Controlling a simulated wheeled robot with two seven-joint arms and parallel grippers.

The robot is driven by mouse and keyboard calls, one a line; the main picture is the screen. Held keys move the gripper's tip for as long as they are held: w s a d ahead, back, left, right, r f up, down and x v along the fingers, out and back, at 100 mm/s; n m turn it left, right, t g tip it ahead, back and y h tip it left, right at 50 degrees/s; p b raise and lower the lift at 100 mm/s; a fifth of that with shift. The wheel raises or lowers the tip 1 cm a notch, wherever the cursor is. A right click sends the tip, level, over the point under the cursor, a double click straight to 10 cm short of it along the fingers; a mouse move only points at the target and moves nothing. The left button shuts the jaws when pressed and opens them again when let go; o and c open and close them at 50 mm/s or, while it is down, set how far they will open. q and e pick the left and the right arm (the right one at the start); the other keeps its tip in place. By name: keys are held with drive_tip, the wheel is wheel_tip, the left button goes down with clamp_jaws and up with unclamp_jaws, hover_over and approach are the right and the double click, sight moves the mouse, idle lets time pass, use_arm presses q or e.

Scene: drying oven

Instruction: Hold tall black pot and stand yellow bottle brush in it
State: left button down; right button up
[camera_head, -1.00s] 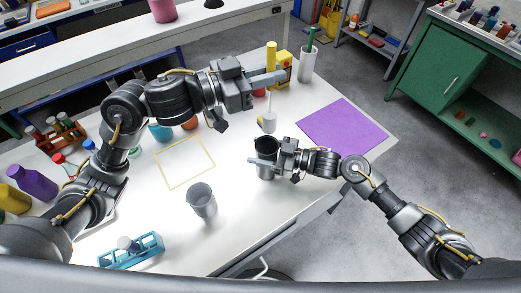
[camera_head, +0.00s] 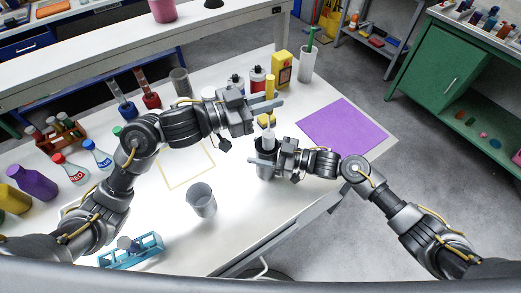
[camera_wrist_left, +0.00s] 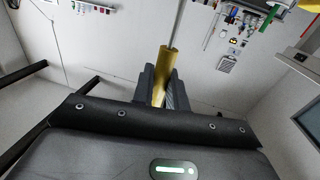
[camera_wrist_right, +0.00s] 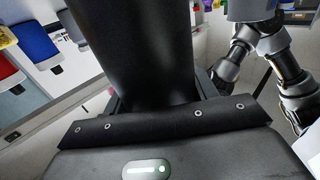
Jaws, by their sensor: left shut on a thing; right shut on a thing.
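The tall black pot (camera_head: 264,168) stands upright near the front edge of the white table, and it fills much of the right wrist view (camera_wrist_right: 140,50). My right gripper (camera_head: 262,162) is shut on its side. My left gripper (camera_head: 268,104) is shut on the yellow handle of the bottle brush (camera_head: 270,83); the handle also shows between the fingers in the left wrist view (camera_wrist_left: 164,72). The brush hangs upright with its white head at the pot's mouth. The pot's inside is mostly hidden, so I cannot tell how deep the head is.
A purple mat (camera_head: 343,125) lies to the right. A grey cup (camera_head: 201,200) stands left of the pot, near a yellow square outline (camera_head: 186,184).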

use_arm(q)
drive_tip(key=shift+f, duration=1.4)
drive_tip(key=c, duration=1.3)
unclamp_jaws()
drive_tip(key=shift+v, duration=4.05)
drive_tip(key=shift+r, duration=0.1)
use_arm(e)
drive_tip(key=o, duration=1.1)
drive_tip(key=shift+c, duration=0.2)
drive_tip(key=shift+d, duration=0.15)
